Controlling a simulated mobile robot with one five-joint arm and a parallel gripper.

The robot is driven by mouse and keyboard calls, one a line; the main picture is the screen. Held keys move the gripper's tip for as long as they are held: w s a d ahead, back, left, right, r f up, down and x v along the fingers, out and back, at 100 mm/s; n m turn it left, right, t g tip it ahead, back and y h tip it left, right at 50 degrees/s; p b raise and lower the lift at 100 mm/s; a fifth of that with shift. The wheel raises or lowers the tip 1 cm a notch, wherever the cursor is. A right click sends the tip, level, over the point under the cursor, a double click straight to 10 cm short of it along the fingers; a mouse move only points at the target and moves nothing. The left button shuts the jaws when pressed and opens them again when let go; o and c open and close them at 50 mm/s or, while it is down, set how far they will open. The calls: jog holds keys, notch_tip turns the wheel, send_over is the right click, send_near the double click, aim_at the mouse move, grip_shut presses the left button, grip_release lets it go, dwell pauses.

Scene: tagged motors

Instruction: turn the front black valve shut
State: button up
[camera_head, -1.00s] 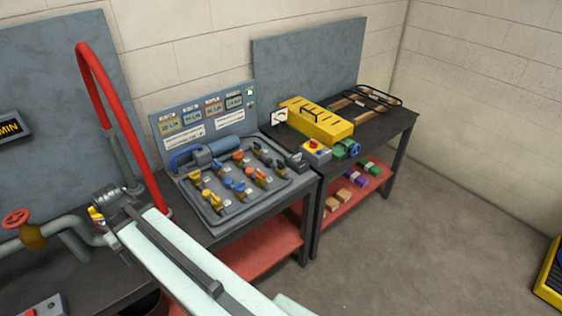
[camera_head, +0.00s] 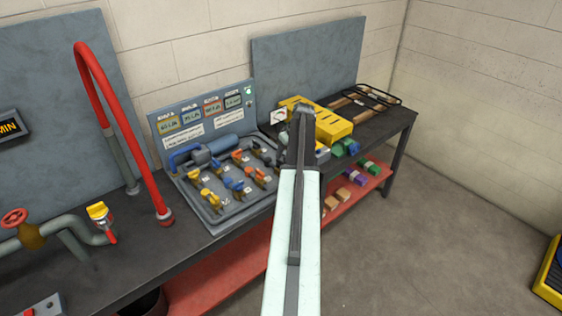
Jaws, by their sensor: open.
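A grey tray (camera_head: 226,214) of valves with yellow, blue, orange and black handles lies on the dark bench. The black ones stand at its right: the rear black valve (camera_head: 257,149) shows, and the front black valve (camera_head: 277,167) is small, close against the left edge of my arm and perhaps partly covered. Whether its handle is turned open or shut is too small to tell. My gripper (camera_head: 305,110) is at the far end of my arm, to the right of and above the tray, apart from the valves. It is open, with its fingertips hard to make out, and nothing shows in it.
A yellow box (camera_head: 333,130) stands on the right-hand bench beyond my gripper. A sloped label panel (camera_head: 203,115) stands behind the tray. A red hose (camera_head: 130,130) arches at the left near a pipe with a yellow handle (camera_head: 97,210).

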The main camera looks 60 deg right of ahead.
aim_at(280, 161)
jog(key=b+x, duration=0.6)
jog(key=x, duration=0.2)
jog(key=shift+s+b, duration=0.1)
jog(key=shift+b, duration=0.3)
jog(key=shift+r, duration=0.15)
jog(key=shift+a, duration=0.1)
grip_shut()
